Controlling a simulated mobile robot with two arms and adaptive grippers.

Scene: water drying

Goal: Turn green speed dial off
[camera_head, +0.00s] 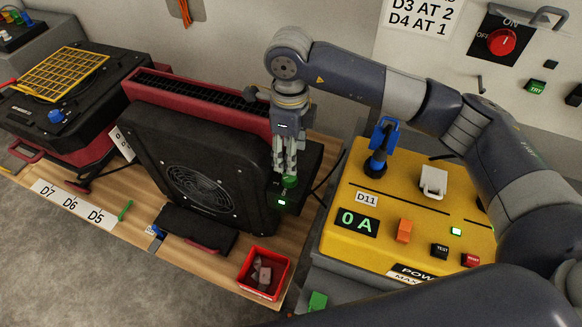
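The green speed dial (289,182) is on the right end of the black fan unit (185,165), just above a small lit green indicator (282,203). My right gripper (286,172) points down from above, its fingertips right at the dial and partly covering it. The fingers are close together, but I cannot tell whether they grip the dial or only sit beside it. The dial's pointer position is too small to read. My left gripper is not in view.
A yellow power box (350,257) reading 0 A stands to the right, with a blue lever (379,145). A red bin (243,278) sits at the bench's front edge. A black unit with a yellow grille (62,72) is at the left. My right arm spans the upper right.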

